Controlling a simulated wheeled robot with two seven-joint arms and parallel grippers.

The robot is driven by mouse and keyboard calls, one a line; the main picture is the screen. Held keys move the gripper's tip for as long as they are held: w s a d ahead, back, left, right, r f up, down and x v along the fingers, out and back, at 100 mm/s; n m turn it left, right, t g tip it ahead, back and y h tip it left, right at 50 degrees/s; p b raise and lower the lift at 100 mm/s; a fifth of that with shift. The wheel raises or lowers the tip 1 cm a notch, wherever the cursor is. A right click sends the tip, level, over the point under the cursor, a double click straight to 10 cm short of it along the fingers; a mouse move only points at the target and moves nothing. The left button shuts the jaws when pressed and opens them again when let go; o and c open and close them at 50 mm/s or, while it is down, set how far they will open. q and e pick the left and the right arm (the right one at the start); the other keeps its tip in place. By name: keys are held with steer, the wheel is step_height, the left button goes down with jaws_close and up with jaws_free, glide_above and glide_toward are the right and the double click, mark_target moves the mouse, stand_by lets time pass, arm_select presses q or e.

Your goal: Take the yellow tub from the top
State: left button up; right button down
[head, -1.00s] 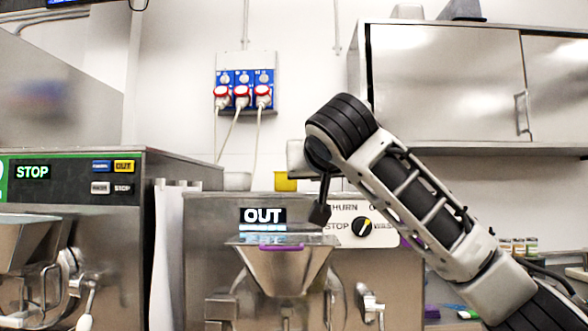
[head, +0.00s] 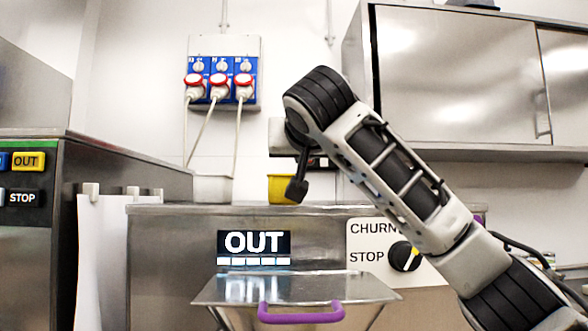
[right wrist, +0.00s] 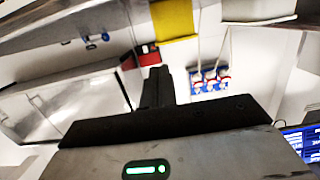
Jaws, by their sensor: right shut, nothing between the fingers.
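The yellow tub (head: 281,186) stands on top of the middle metal machine (head: 165,240), towards its back edge. In the right wrist view the yellow tub (right wrist: 173,18) shows at the top edge, beyond the fingertips. My right gripper (head: 297,190) points down in front of the tub and covers part of its right side. In the right wrist view my right gripper (right wrist: 156,88) is shut with nothing in it. I cannot tell whether it touches the tub. My left gripper is not in view.
A pale grey tub (head: 212,188) stands left of the yellow one. A red and black object (right wrist: 148,55) shows beside the yellow tub in the wrist view. Plugs with cables (head: 220,82) hang on the wall behind. A metal cabinet (head: 450,75) hangs at the right.

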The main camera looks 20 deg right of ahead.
mark_target(278, 183)
steer(key=p+x, duration=0.1)
steer(key=x, duration=0.2)
steer(key=r+p+x, duration=0.1)
steer(key=p+x, duration=0.1)
steer(key=x, duration=0.1)
steer(key=p+x, duration=0.1)
steer(key=x, duration=0.2)
steer(key=shift+w+d+r, duration=0.25)
steer(key=shift+w, duration=0.2)
steer(key=shift+w+f, duration=0.15)
steer(key=shift+f, duration=0.85)
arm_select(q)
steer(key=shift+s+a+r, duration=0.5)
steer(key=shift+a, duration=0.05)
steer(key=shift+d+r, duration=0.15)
arm_select(e)
steer(key=shift+f, duration=0.15)
